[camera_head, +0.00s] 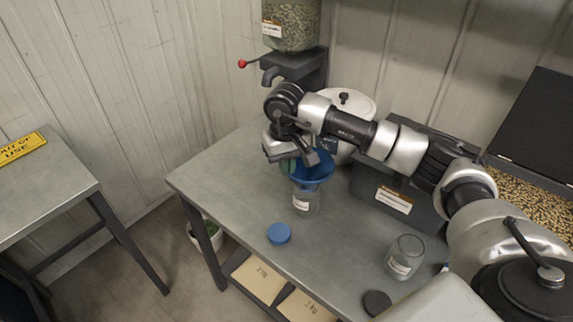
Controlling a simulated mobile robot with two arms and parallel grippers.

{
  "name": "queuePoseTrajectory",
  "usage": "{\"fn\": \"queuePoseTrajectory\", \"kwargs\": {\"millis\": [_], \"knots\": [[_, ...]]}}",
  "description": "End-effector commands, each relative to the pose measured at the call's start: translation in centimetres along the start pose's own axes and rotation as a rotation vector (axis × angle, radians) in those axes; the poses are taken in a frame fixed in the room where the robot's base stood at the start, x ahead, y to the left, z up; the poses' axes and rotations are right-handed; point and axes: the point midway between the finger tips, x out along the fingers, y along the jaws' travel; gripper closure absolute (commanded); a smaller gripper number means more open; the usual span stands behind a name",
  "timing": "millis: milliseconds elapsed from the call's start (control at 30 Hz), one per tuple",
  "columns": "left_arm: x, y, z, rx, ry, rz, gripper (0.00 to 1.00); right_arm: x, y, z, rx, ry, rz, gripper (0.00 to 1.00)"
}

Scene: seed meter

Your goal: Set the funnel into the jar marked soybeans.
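The blue funnel (314,179) is at the glass jar (305,201) near the middle of the table, its cone over the jar's mouth. I cannot tell how deep its spout sits. The jar stands upright with a white label too small to read. Another clear jar (404,257) with a label stands at the front right; its label is also unreadable. My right gripper (299,161) is at the funnel's upper rim and covers part of it; its fingertips do not show clearly enough to tell whether they grip. My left gripper is not in view.
A blue lid (279,233) and a dark lid (377,303) lie on the grey table (234,188). A seed hopper (291,25) with a red-knobbed lever, a white lidded container (361,104) and a dark labelled box (378,201) stand behind. The table's left part is clear.

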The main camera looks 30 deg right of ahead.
Motion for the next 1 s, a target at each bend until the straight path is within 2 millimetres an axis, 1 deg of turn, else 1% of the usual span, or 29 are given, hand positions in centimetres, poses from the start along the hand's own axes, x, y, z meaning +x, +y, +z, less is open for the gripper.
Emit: {"fn": "queuePoseTrajectory", "kwargs": {"millis": [467,800,1000], "knots": [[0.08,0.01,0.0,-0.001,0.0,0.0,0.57,0.02,0.01,-0.01,0.0,0.0,0.0,1.0],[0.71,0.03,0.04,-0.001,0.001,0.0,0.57,0.25,0.02,-0.02,0.0,0.001,0.001,1.0],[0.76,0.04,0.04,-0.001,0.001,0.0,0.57,0.19,0.02,-0.01,0.0,0.001,0.0,1.0]]}}
